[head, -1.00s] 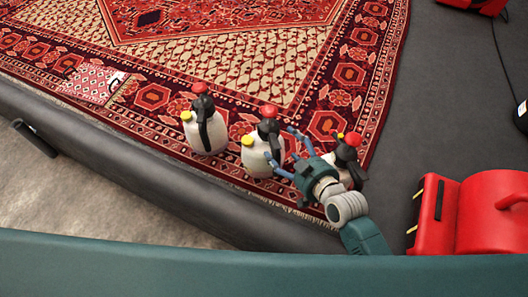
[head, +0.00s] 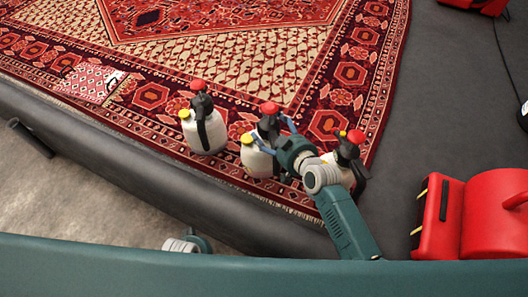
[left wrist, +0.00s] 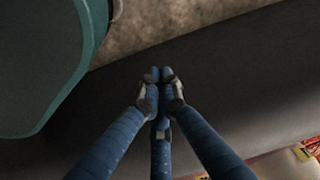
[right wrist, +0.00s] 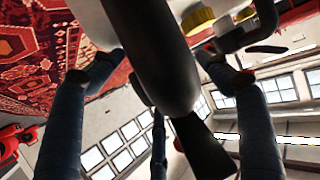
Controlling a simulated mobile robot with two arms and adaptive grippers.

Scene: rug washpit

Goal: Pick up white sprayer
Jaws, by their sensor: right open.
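Three white sprayers with black handles, red knobs and yellow caps stand on the rug's near border in the head view: left sprayer (head: 205,136), middle sprayer (head: 256,163) and right sprayer (head: 347,174), partly hidden by my right arm. My right gripper (head: 272,138) is open, with its fingers around the upper part of the middle sprayer. In the right wrist view a black sprayer handle (right wrist: 152,55) fills the space between the spread fingers, with a yellow cap (right wrist: 197,19) beyond. My left gripper (left wrist: 160,78) is empty, its fingertips together, over the dark pit edge.
The red patterned rug (head: 225,70) covers the pit floor. A red machine (head: 485,215) stands at the right. A raised dark edge (head: 120,150) runs along the near side of the rug. A dark cylinder (head: 30,138) lies at the left on the concrete.

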